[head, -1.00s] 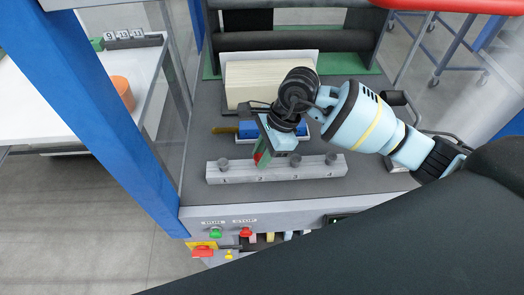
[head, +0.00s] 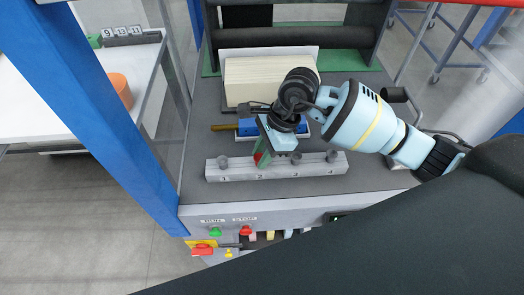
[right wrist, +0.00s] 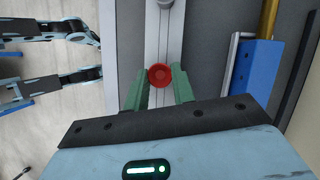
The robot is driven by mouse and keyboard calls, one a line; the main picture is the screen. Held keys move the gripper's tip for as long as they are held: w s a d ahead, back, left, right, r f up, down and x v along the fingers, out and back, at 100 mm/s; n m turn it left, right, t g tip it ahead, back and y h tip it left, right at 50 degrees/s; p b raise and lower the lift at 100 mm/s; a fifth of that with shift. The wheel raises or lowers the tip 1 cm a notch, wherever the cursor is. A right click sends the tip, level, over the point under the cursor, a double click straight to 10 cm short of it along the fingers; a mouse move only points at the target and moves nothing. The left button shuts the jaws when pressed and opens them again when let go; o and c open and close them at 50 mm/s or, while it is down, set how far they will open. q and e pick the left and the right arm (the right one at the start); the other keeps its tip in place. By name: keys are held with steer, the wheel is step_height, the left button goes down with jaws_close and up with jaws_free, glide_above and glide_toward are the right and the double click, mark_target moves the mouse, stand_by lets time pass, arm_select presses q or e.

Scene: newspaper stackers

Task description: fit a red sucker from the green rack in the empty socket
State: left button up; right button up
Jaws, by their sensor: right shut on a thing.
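My right gripper (head: 262,156) is shut on a red sucker (head: 258,158) at the grey bar (head: 310,170), around the position marked 2. In the right wrist view the red sucker (right wrist: 160,76) sits between the green fingertips, over the middle of the bar (right wrist: 157,30). Grey suckers stand at position 1 (head: 224,163), position 3 (head: 295,159) and position 4 (head: 331,157). The socket at 2 is hidden by the gripper and sucker, so I cannot tell whether the sucker touches it. I cannot make out the green rack for certain.
A blue block (head: 247,128) and a cream paper stack (head: 270,82) lie behind the bar. A blue post (head: 100,110) stands at the left, beside a white table (head: 50,110). Run and stop buttons (head: 246,230) are on the front panel.

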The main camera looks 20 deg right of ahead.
steer(key=shift+f, duration=0.2)
steer(key=o, duration=1)
steer(key=shift+o, duration=0.2)
steer(key=v, duration=0.6)
steer(key=shift+d+r, duration=0.1)
steer(key=shift+r, duration=0.1)
steer(key=shift+d+r, duration=0.3)
steer(key=shift+r, duration=0.4)
steer(key=shift+s, duration=0.1)
